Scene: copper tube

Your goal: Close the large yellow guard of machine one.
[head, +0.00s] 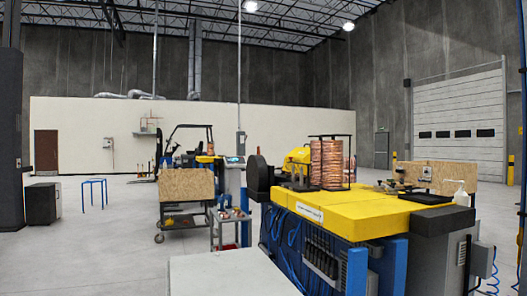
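A machine with a thick yellow top (350,212) stands right of centre, with blue legs and blue cables below. A yellow housing (298,157) rises at its back left, beside a dark round wheel (258,178); it may be the large yellow guard, but I cannot tell whether it is open or shut. A copper tube coil (329,163) stands upright in a dark frame on the top and partly hides what is behind it. No label marks this as machine one that I can read. Neither of my grippers is in view.
A pale flat surface (232,273) fills the bottom centre, in front of the machine. A wheeled cart with a wooden panel (187,184) and a small grey cart (230,218) stand behind it.

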